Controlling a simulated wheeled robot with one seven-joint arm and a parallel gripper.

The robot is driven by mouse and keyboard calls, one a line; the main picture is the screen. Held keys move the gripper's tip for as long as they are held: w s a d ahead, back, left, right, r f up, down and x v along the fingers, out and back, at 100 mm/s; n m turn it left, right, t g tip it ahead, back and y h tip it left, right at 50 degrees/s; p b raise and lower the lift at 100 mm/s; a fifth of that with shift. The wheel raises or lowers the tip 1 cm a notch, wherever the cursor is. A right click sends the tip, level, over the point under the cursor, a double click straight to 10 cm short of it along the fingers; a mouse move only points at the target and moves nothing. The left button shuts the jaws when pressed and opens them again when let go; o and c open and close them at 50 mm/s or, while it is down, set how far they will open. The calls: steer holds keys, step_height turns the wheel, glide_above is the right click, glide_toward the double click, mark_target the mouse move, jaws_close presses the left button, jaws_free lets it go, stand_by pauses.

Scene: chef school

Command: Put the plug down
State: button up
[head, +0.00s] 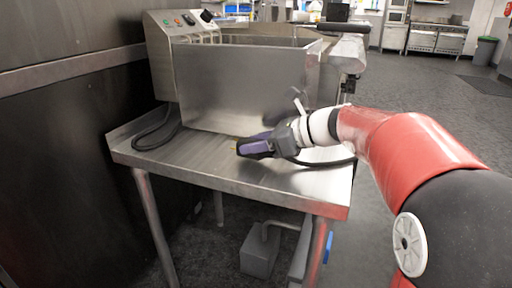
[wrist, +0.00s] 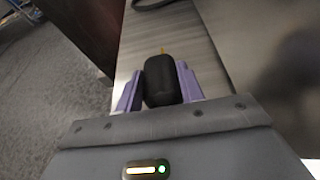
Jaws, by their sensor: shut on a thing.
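The plug is a small black block, seen in the wrist view (wrist: 162,82) between the two purple fingers of my gripper (wrist: 160,90). A yellowish prong shows at its far end. In the head view my gripper (head: 255,146) is shut on the plug and sits low over the steel table (head: 200,165), in front of the steel tank. The fingers hide most of the plug there. I cannot tell whether the plug touches the table top.
A steel tank (head: 240,88) with a control box (head: 180,25) stands at the back of the table. A black cable (head: 158,135) lies looped at the table's left, and a dark cable runs by my gripper on the right. The table's front left is clear.

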steer(key=shift+f, duration=0.3)
steer(key=shift+f, duration=0.15)
steer(key=o, duration=1.1)
steer(key=shift+f+b, duration=0.2)
steer(key=shift+b, duration=0.5)
steer(key=v, duration=0.2)
steer(key=p+v, duration=0.1)
steer(key=v, duration=0.5)
steer(key=shift+w+a+r+p, duration=0.1)
steer(key=shift+r+p, duration=0.25)
steer(key=shift+p, duration=0.05)
